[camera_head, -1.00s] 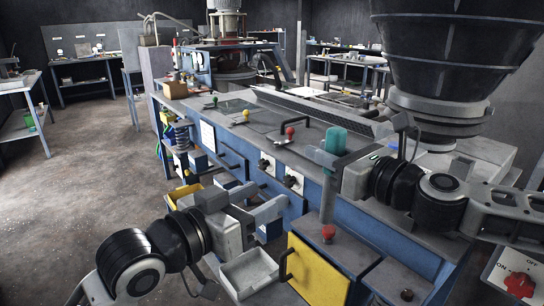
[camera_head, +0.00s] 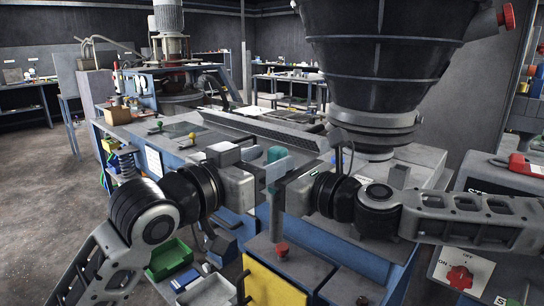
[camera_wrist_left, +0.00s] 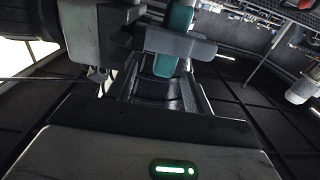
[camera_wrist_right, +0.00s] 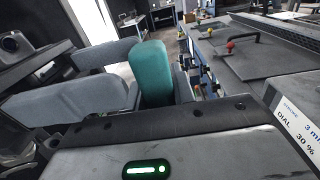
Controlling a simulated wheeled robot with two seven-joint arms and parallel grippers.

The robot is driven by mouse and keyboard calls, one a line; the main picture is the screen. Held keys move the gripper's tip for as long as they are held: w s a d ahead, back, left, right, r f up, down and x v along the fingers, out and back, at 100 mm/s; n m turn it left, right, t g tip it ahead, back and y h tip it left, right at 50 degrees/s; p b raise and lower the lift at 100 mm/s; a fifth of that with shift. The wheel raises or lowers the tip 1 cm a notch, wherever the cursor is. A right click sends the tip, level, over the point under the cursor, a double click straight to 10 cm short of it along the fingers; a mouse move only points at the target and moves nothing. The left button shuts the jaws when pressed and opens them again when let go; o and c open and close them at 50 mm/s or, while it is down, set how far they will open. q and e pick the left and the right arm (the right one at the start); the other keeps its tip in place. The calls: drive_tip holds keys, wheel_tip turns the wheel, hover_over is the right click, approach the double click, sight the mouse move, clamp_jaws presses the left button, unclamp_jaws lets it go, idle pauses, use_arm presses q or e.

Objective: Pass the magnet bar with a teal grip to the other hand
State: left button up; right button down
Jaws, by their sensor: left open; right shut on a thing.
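The teal grip also shows in the left wrist view (camera_wrist_left: 179,28) and in the right wrist view (camera_wrist_right: 152,72). Fingers overlap here, so left finger contact cannot be told.
A large dark hopper (camera_head: 380,60) stands close behind my right arm. Below are a red knob (camera_head: 281,250), a yellow panel (camera_head: 268,285) and a green bin (camera_head: 170,258). A panel with a red switch (camera_head: 460,278) is at the lower right.

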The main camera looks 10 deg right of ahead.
use_arm(q)
drive_tip(key=shift+x, duration=1.15)
clamp_jaws()
drive_tip(key=shift+s+r, duration=0.1)
use_arm(e)
drive_tip(key=c, duration=1.1)
unclamp_jaws()
